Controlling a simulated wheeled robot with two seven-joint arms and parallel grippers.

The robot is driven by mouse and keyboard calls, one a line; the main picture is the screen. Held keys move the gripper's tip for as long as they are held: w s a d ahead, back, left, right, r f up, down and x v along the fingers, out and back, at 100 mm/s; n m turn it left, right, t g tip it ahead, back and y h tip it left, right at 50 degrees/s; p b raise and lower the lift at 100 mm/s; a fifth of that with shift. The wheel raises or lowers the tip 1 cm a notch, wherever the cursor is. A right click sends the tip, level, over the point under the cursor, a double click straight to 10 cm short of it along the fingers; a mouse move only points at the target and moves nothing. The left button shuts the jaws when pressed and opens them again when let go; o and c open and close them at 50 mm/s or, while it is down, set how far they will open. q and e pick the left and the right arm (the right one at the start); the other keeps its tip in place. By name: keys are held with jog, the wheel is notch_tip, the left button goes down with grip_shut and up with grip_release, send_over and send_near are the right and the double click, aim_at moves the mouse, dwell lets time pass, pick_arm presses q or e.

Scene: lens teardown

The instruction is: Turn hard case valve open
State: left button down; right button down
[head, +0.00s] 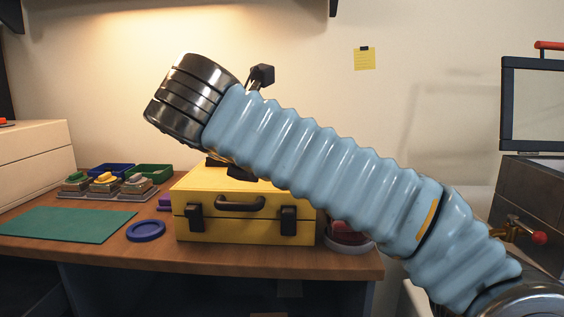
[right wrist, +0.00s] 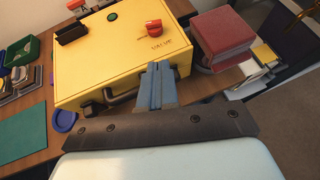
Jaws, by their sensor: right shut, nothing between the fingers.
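The yellow hard case (head: 250,225) stands closed on the wooden desk, its handle and two dark latches facing me. In the right wrist view the case (right wrist: 100,65) has a red valve knob (right wrist: 152,30) on its lid, beside dark lettering. In the head view the valve is hidden behind my right arm. My right gripper (right wrist: 158,68) is shut and empty. In the wrist picture its fingertips show below the knob, near the case's front edge, apart from the knob. My left gripper is not in view.
A black block (right wrist: 72,32) and a green disc (right wrist: 112,16) are on the lid. A red block (right wrist: 222,38) stands right of the case. A blue ring (head: 146,231), a green mat (head: 65,224) and small trays lie left. A drawer cabinet (head: 530,195) is far right.

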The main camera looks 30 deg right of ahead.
jog(key=b+x, duration=0.1)
jog(key=x, duration=0.7)
jog(key=shift+w+d+f+b, duration=0.15)
jog(key=shift+d+f+b, duration=0.05)
jog(key=shift+f+b, duration=0.1)
jog(key=w+d, duration=0.2)
jog(key=shift+w+d, duration=0.2)
jog(key=shift+d, duration=0.05)
jog(key=shift+w+d, duration=0.3)
jog(key=shift+d, duration=0.05)
